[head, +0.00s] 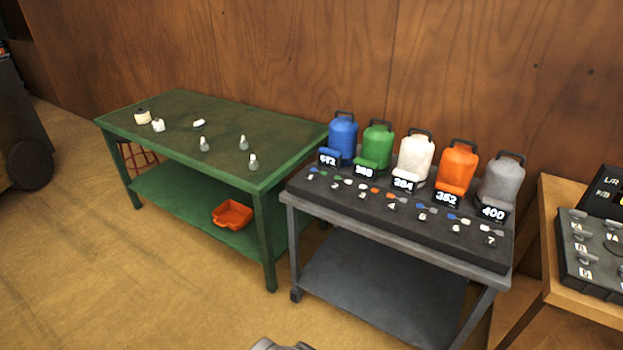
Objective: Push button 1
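A dark control panel (400,222) lies on top of the grey table, with a row of small coloured switches or buttons along it. White number tags sit in front of them. The leftmost tag (311,177) seems to read 1, with a small green and blue piece (318,170) just behind it; its exact shape is too small to tell. Neither of my grippers can be made out. Only a grey rounded part (281,344) shows at the bottom edge, and I cannot tell what it is.
Blue (342,137), green (377,143), white (415,155), orange (457,167) and grey canisters stand behind the panel with number displays. A green table (225,120) with small items is left; a wooden table (585,302) with another panel is right. The front floor is clear.

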